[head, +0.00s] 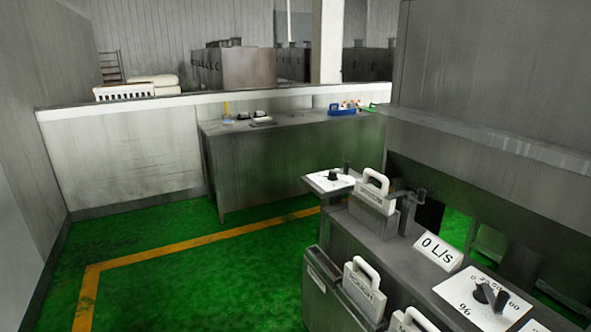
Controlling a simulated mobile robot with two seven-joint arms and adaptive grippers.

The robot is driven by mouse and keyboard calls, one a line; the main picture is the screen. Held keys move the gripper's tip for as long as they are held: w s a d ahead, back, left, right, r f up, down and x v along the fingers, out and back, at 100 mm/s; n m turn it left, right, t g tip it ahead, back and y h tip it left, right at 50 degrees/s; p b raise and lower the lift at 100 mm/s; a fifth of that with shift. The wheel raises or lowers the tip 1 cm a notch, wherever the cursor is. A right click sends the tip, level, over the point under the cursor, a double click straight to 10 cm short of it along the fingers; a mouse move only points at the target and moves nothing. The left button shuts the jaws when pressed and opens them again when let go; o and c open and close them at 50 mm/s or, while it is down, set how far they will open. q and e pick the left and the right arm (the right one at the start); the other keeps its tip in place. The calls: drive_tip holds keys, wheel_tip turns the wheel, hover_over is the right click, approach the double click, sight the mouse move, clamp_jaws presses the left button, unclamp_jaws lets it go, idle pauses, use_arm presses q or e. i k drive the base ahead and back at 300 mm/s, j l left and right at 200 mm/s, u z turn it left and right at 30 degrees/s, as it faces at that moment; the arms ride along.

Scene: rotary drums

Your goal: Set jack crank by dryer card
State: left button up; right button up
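A white plate with a black crank (333,177) and an upright black grip sits at the far end of the grey machine; it may be the jack crank, but its markings are too small to read. A white card with a loop handle (374,195) stands upright in a grey holder beside it. A second handled card (361,286) sits in a pocket on the machine's near side, and a third (408,320) is cut off at the bottom edge. I cannot read the lettering for certain, so I cannot tell which is the dryer card. Neither gripper shows.
A "0 L/S" sign (438,251) and a white percent dial with a black knob (486,298) are on the machine top. Green floor (190,275) with a yellow line is clear at left.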

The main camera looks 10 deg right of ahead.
sight(331, 176)
drive_tip(key=i+j+z, duration=0.15)
drive_tip(key=i+z, duration=0.3)
drive_tip(key=i+j+z, duration=0.2)
drive_tip(key=z, duration=0.3)
drive_tip(key=i+j+z, duration=0.2)
drive_tip(key=j+z, duration=0.25)
drive_tip(key=i+j+z, duration=0.15)
drive_tip(key=j+z, duration=0.35)
